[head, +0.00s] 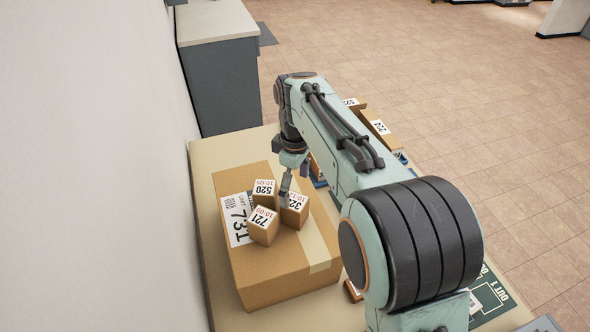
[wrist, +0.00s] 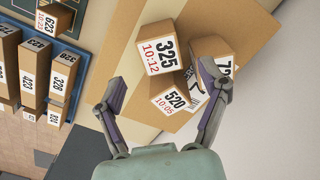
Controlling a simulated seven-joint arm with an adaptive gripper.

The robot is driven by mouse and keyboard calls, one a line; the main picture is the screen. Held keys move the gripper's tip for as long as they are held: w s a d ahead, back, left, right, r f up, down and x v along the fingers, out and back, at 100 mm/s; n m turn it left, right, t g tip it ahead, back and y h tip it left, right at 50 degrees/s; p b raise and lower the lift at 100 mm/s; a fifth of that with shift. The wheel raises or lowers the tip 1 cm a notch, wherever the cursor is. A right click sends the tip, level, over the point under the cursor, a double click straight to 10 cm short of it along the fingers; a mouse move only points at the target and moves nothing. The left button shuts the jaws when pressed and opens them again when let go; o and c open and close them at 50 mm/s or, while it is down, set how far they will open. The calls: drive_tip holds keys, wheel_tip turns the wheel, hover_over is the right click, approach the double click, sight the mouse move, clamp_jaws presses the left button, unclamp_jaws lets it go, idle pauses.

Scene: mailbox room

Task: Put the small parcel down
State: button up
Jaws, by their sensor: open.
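Three small brown parcels sit close together on top of a large carton labelled 731 (head: 262,268): parcel 520 (head: 265,190), parcel 721 (head: 262,228) and parcel 325 (head: 296,212). The frames do not show which one the task means. In the wrist view, parcel 325 (wrist: 158,47) is at the top, parcel 520 (wrist: 171,100) below it and parcel 721 (wrist: 222,47) at the right. My gripper (head: 294,175) is above the carton near parcels 520 and 325. Its fingers (wrist: 163,82) are spread wide with parcel 520 between them in the picture; neither finger clearly grips anything.
The carton stands on a pale table (head: 202,160) beside a white wall. Several more parcels, one labelled 328 (wrist: 62,75), stand on blue trays to the carton's other side, partly hidden by my arm in the head view. A grey cabinet (head: 222,85) stands beyond the table.

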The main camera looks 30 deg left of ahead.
sight(296, 201)
wheel_tip(296, 201, up, 4)
drive_tip(key=shift+r, duration=0.25)
drive_tip(key=shift+d, duration=0.15)
drive_tip(key=s+d+r+m, duration=0.1)
drive_tip(key=s+d+m, duration=0.25)
drive_tip(key=d, duration=0.55)
drive_tip(key=s+d+r+m, duration=0.2)
drive_tip(key=d+m, duration=0.2)
drive_tip(key=d, duration=0.4)
drive_tip(key=s+d+f+m, duration=0.3)
drive_tip(key=s+d+m, duration=0.1)
drive_tip(key=s, duration=0.3)
drive_tip(key=s+d+f+m, duration=0.3)
drive_tip(key=s+d+m, duration=0.2)
drive_tip(key=s, duration=0.3)
drive_tip(key=shift+s+d+f+y, duration=0.15)
drive_tip(key=shift+d+f+y, duration=0.2)
drive_tip(key=shift+y, duration=0.05)
